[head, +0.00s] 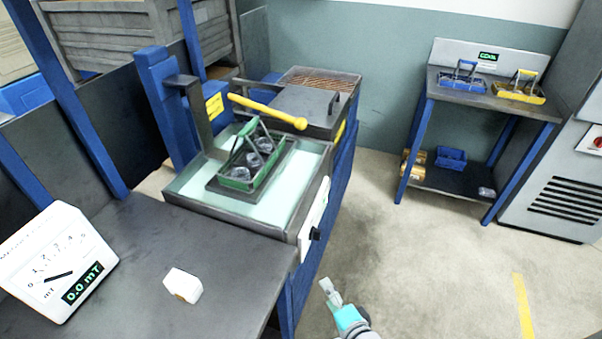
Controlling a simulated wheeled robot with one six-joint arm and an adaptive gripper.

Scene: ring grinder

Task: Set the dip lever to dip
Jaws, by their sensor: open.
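The dip lever appears to be the long yellow bar (265,110) with a round knob (300,123) at its right end. It slopes slightly down to the right above the back of a tank (308,180) of pale green liquid. A green-handled carrier (238,183) holding several clear rings sits on a dark platform over the tank. The lever's markings cannot be read from here. My gripper (328,289) is at the lower middle, open and empty, right of the bench and well apart from the lever.
A white panel (313,220) with a black knob is on the tank's right side. A meter reading 0.0 mT (58,262) and a small white block (183,285) stand on the bench (235,265). A table (450,90) with blue and yellow carriers is at the back right. Floor between is clear.

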